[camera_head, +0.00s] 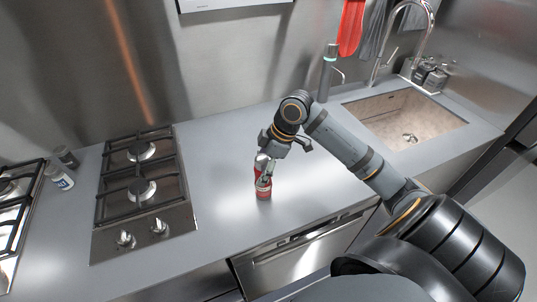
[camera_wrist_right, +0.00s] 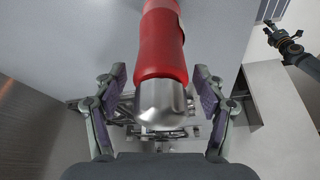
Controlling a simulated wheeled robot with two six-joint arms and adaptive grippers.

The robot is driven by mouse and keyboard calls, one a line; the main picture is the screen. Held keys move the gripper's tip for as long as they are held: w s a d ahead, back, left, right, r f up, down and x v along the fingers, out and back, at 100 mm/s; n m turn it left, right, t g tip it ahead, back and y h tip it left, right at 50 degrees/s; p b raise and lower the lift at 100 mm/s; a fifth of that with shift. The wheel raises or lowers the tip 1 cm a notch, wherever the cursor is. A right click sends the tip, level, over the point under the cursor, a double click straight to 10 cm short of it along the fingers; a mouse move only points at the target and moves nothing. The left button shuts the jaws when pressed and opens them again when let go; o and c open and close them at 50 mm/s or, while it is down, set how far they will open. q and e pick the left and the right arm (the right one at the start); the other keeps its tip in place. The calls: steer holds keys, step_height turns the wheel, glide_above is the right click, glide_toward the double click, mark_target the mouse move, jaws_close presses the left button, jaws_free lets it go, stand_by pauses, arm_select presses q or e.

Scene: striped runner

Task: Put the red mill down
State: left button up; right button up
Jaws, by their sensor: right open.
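The red mill (camera_head: 263,188) stands upright on the grey counter (camera_head: 225,165), right of the hob. My right gripper (camera_head: 264,168) is at its upper part, with the arm coming in from the right. In the right wrist view the red mill (camera_wrist_right: 162,45) with its silver end lies between the two fingers of my right gripper (camera_wrist_right: 158,95). The fingers are apart, with a gap on each side of the mill. My left gripper (camera_wrist_right: 284,38) seems to be the small dark one at the upper right of the wrist view; its jaws are too small to read.
A gas hob (camera_head: 143,190) is to the left, with small jars (camera_head: 60,177) beyond it. A grey-green bottle (camera_head: 327,75) stands at the back, near the sink (camera_head: 405,118). The counter between hob and mill is clear.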

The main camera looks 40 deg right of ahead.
steer(key=v, duration=0.6)
steer(key=shift+s+d+r, duration=0.15)
steer(key=shift+d+r, duration=0.15)
steer(key=shift+b+v, duration=0.95)
steer(key=shift+v, duration=0.65)
steer(key=shift+a, duration=0.2)
